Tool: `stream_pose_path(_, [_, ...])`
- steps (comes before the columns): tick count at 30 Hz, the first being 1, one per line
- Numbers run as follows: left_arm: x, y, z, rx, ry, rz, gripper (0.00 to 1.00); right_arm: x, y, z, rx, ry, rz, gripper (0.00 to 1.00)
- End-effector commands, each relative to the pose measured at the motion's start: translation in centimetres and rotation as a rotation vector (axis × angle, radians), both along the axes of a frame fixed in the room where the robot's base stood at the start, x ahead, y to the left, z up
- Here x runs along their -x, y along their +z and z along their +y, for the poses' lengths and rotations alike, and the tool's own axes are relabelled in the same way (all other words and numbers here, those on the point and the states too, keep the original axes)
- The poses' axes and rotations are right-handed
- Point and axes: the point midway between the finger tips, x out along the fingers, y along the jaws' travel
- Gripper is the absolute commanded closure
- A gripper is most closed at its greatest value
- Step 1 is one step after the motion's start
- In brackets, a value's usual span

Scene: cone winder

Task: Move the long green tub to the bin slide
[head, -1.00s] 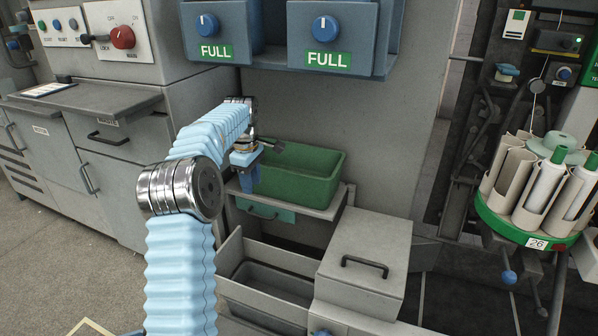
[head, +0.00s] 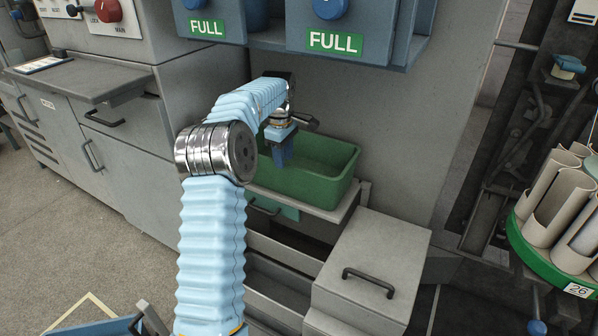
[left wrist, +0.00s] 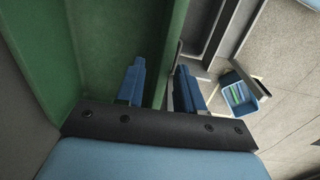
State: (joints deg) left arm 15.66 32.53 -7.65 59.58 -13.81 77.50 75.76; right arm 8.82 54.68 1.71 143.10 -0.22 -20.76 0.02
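The long green tub (head: 325,190) stands on a grey shelf below the blue cabinets, against the machine's side. My left gripper (head: 283,160) points down at the tub's left part, its blue fingers apart. In the left wrist view, the tub (left wrist: 95,45) fills the left side. There my left gripper (left wrist: 162,85) has one finger on the tub's inner side and one outside, with the tub wall between them. I see a gap at the fingers, so it does not look clamped. My right gripper is not in view. I cannot tell which part is the bin slide.
A grey lidded box (head: 370,270) with a black handle stands low at front right. A grey open bin lies below the shelf. The blue cabinets (head: 350,20) overhang the tub. A round green-rimmed carrier (head: 545,255) stands right. A blue bin (left wrist: 238,97) sits on the floor.

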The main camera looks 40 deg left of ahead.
Motion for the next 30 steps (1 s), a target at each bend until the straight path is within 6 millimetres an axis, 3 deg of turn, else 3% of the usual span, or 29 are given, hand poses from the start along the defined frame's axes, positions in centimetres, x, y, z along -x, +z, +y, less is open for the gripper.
stream_pose_path(9, [0.0, -4.8, 0.5, 0.001, 0.001, 0.002, 0.63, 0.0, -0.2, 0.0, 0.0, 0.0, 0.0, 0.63])
stream_pose_path(18, [-0.1, -5.4, 0.5, 0.0, 0.0, -0.001, 0.63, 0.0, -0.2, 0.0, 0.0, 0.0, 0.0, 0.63])
stream_pose_path(25, [-0.1, -5.3, 0.5, 0.0, 0.0, -0.001, 0.98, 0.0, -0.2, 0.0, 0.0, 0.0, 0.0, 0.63])
stream_pose_path(30, [-0.1, -5.3, 0.5, 0.0, 0.001, -0.001, 1.0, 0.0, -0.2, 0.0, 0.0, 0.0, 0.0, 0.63])
